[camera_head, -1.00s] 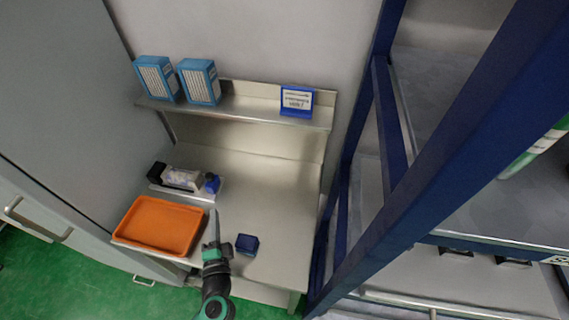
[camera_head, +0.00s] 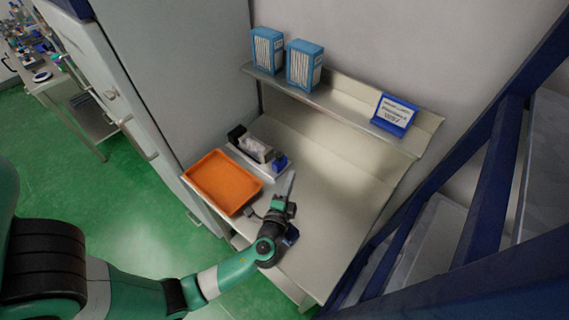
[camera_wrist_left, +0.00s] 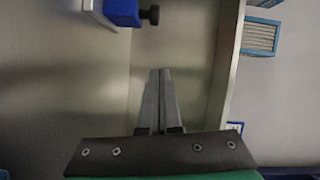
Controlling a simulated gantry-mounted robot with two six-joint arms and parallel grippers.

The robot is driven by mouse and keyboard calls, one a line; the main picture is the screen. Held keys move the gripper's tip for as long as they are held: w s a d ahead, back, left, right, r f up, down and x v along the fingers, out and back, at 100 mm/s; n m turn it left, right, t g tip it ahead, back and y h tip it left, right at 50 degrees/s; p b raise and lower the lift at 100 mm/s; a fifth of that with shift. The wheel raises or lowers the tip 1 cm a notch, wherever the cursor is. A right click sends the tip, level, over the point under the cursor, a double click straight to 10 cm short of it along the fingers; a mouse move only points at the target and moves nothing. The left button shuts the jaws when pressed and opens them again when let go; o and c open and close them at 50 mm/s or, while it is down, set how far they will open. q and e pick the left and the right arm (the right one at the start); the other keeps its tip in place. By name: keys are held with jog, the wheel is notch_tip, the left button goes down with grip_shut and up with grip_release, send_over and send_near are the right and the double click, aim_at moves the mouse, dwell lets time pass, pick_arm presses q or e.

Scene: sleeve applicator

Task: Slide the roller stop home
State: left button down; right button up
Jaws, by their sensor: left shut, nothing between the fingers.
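The sleeve applicator sits on the steel bench beside the tray: a grey base plate (camera_head: 244,160), a black end block (camera_head: 237,135), a pale roll (camera_head: 258,149) and a blue block (camera_head: 281,163) at its right end, which I take for the roller stop. In the left wrist view the blue block (camera_wrist_left: 122,12) is at the top, with a black knob (camera_wrist_left: 149,14) on its right side. My left gripper (camera_head: 291,176) is shut and empty, just right of the blue block and apart from it. Its closed fingertips (camera_wrist_left: 160,72) point at bare bench. My right gripper is out of view.
An orange tray (camera_head: 222,182) lies left of my gripper. The shelf above holds blue boxes (camera_head: 304,64) and a blue-framed sign (camera_head: 394,115). Blue rack posts (camera_head: 490,180) stand right. The bench's right part is clear.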

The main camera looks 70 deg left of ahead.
aim_at(286, 164)
pick_arm(q)
jog(key=x, duration=0.5)
jog(key=shift+s+a, duration=0.2)
jog(key=shift+a, duration=0.2)
jog(key=shift+s+a+f, duration=0.25)
jog(key=shift+s+a, duration=0.5)
jog(key=shift+a, duration=0.15)
jog(key=shift+s+a+f, duration=0.1)
jog(key=shift+s+a, duration=0.1)
jog(key=shift+a, duration=0.1)
